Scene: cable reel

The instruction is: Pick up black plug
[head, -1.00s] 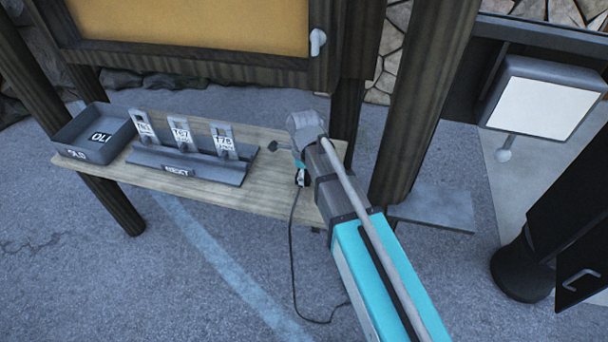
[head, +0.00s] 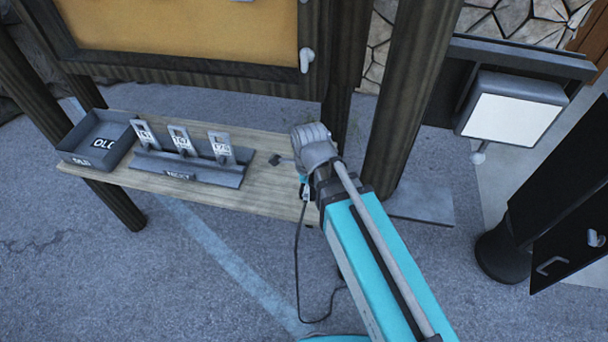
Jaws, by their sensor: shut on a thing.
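My gripper (head: 303,182) is at the right end of the wooden shelf, below my grey wrist, and mostly hidden by it. It is shut on the black plug (head: 306,194), a small dark piece with a little teal showing beside it. Only a small part of the plug shows. A thin black cable (head: 297,250) hangs from it over the shelf's front edge, down to the pavement, and curves back behind my arm.
A grey rack (head: 205,170) with three labelled tags stands mid-shelf (head: 262,193). A grey tray (head: 75,158) marked OLD is at left. A small dark piece (head: 274,160) lies right of the rack. A wooden post (head: 405,110) and white-faced box (head: 510,107) are at right.

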